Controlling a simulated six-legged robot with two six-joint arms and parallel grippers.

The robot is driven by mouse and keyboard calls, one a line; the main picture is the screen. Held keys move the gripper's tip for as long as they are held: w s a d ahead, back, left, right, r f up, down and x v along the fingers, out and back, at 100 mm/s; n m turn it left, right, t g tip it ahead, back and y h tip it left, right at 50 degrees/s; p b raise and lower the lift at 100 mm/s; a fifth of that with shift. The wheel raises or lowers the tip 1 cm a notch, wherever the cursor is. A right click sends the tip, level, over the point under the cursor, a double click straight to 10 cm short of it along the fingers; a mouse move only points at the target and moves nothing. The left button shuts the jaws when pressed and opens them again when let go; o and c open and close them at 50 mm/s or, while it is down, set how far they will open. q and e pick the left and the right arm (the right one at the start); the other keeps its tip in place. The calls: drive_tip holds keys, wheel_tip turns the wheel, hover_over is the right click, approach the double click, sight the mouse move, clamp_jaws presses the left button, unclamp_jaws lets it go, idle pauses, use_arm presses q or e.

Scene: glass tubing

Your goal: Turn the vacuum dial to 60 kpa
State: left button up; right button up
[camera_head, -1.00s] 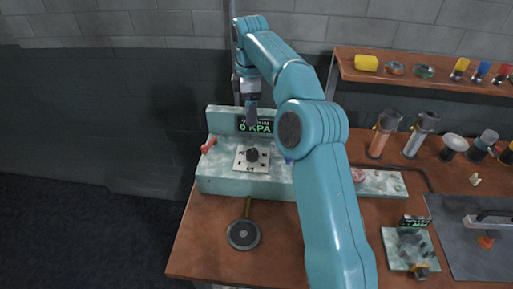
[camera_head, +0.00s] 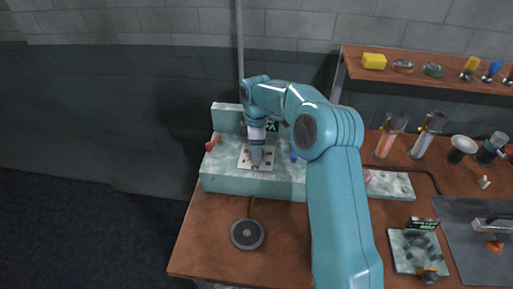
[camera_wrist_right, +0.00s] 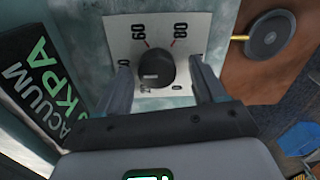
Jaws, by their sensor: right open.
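The vacuum dial is a black knob (camera_wrist_right: 155,70) on a white scale plate (camera_wrist_right: 188,22), which also shows in the head view (camera_head: 243,163). Marks reading 60 and 80 show on the plate. My right gripper (camera_wrist_right: 165,72) is open, with one finger on each side of the knob; I cannot tell whether they touch it. In the head view the right gripper (camera_head: 257,160) hides the knob. The vacuum display (camera_wrist_right: 40,85) has green characters reading KPA, its number partly cut off; the arm covers most of it in the head view. My left gripper is not in view.
The pale green vacuum unit (camera_head: 225,183) stands on the brown table (camera_head: 200,235). A red lever (camera_head: 212,144) is at its left, and a round grey disc (camera_head: 247,234) lies in front. Cylinders (camera_head: 388,140) and a shelf (camera_head: 440,82) are at the right.

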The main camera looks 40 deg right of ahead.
drive_tip(key=shift+s+d, duration=0.1)
drive_tip(key=shift+d, duration=0.2)
drive_tip(key=shift+c, duration=1.2)
drive_tip(key=shift+f, duration=0.1)
drive_tip(key=c, duration=0.6)
drive_tip(key=shift+c, duration=1.1)
